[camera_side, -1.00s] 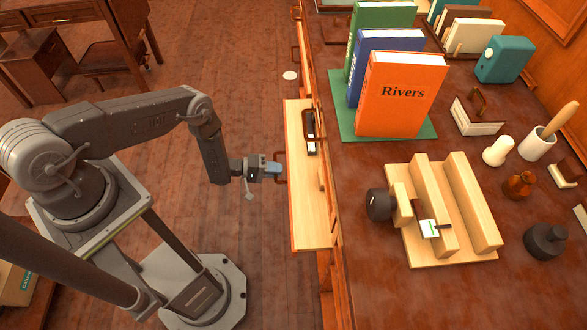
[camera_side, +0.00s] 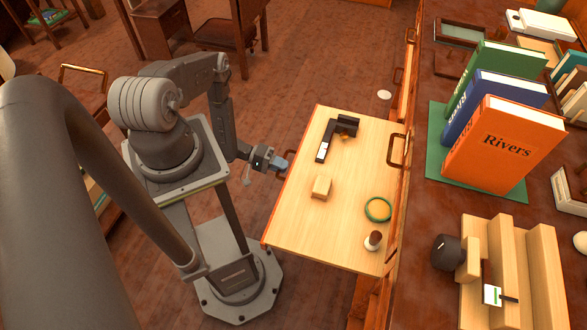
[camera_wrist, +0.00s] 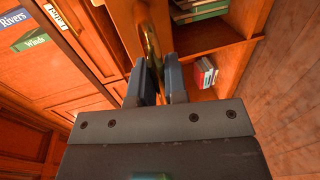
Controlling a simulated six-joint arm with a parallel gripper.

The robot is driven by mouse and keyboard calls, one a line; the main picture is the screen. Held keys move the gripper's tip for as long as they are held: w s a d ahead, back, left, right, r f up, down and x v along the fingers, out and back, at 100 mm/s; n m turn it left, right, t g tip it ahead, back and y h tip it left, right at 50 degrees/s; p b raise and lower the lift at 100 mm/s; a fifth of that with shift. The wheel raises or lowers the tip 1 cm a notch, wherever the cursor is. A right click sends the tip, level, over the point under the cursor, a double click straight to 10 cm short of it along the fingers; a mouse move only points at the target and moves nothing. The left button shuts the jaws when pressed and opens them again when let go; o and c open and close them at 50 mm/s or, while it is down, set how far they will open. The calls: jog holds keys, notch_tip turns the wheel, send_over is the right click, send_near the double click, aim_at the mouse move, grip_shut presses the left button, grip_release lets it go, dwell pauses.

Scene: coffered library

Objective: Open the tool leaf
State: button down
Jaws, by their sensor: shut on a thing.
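The tool leaf (camera_side: 290,215) is a pale wooden board standing well out from the front of the desk. My gripper (camera_side: 282,163) is at its outer edge, shut on the leaf's handle. In the wrist view the two fingers (camera_wrist: 160,80) close around the brass-coloured handle (camera_wrist: 151,42). On the leaf lie a black L-shaped tool (camera_side: 336,137), a small wooden block (camera_side: 321,187), a green ring (camera_side: 378,209) and a small dark-topped knob piece (camera_side: 373,240). The fingers partly hide the handle.
On the desktop, green, blue and orange books (camera_side: 502,150) stand on a green mat. A stepped wooden rack (camera_side: 508,285) with a black round piece is at the lower right. Other handles (camera_side: 397,149) show along the desk front. Open floor (camera_side: 310,70) lies beyond the leaf.

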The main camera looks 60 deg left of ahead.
jog(key=shift+s+a, duration=0.3)
jog(key=shift+a, duration=0.15)
